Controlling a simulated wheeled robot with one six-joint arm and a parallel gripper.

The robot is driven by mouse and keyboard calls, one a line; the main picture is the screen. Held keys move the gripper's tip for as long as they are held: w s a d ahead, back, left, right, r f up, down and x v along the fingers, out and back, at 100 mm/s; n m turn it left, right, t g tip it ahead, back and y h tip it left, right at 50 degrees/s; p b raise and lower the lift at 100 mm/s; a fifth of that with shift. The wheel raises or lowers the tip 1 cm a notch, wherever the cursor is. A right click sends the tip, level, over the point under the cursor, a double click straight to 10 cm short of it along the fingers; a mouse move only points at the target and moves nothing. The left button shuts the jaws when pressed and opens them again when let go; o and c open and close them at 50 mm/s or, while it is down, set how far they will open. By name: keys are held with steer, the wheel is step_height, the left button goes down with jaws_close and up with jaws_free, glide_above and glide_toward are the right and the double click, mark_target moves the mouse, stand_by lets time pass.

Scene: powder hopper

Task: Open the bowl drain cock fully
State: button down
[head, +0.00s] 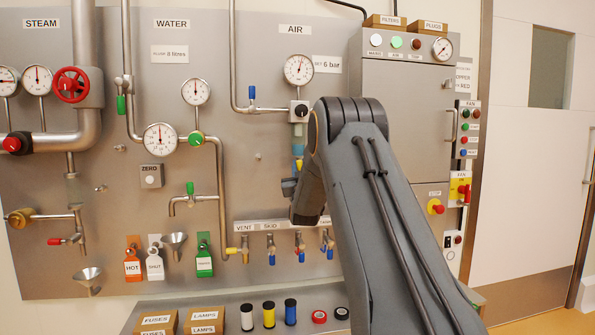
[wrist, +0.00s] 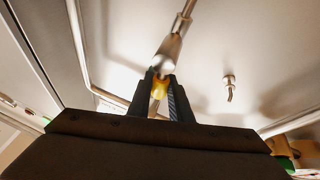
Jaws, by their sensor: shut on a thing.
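The bowl drain cock shows as a small yellow handle (head: 299,165) under the blue-tinted bowl (head: 298,150) on the air line. In the wrist view a yellow handle (wrist: 159,87) sits below a silver metal body (wrist: 168,52). My gripper (wrist: 157,84) is shut on this yellow handle, with a dark finger on each side. In the head view my gripper (head: 289,188) is just below and left of the bowl, partly hidden by my arm. How far the cock is turned cannot be told.
The air gauge (head: 299,69) and a black-knobbed regulator (head: 300,109) are above. A grey cabinet (head: 405,110) stands to the right. Bare panel lies left of my gripper.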

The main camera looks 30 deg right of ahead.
steer(key=shift+d+m, duration=0.15)
steer(key=shift+m, duration=0.35)
steer(key=c, duration=1.6)
jaws_free()
steer(key=shift+s, duration=0.1)
steer(key=shift+b+v, duration=0.45)
steer(key=shift+v, duration=3.4)
